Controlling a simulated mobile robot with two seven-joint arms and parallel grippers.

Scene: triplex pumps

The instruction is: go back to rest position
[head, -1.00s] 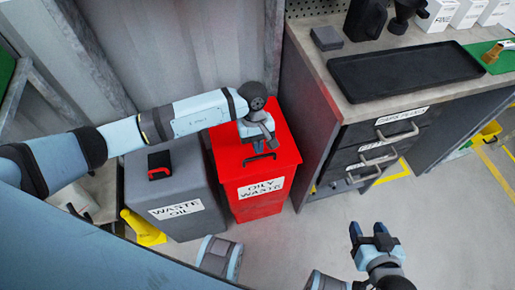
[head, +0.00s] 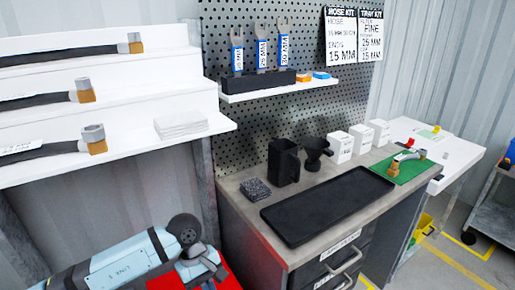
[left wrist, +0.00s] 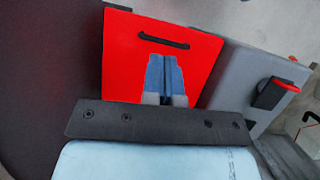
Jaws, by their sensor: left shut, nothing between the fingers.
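My left arm comes in at the bottom left of the head view, with the left gripper (head: 208,268) low over the red oily waste bin (head: 228,280). In the left wrist view the left gripper (left wrist: 165,62) has its two blue fingers together, empty, in front of the red bin lid (left wrist: 125,45) and its black handle. I cannot tell from this view whether the fingertips touch the lid. My right gripper is out of view.
The workbench (head: 240,212) carries a black tray (head: 325,205), a jug (head: 285,162), a funnel (head: 316,150) and white boxes (head: 340,147). White shelves (head: 200,145) with hoses stand at the left. The grey waste oil bin (left wrist: 238,75) is beside the red bin.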

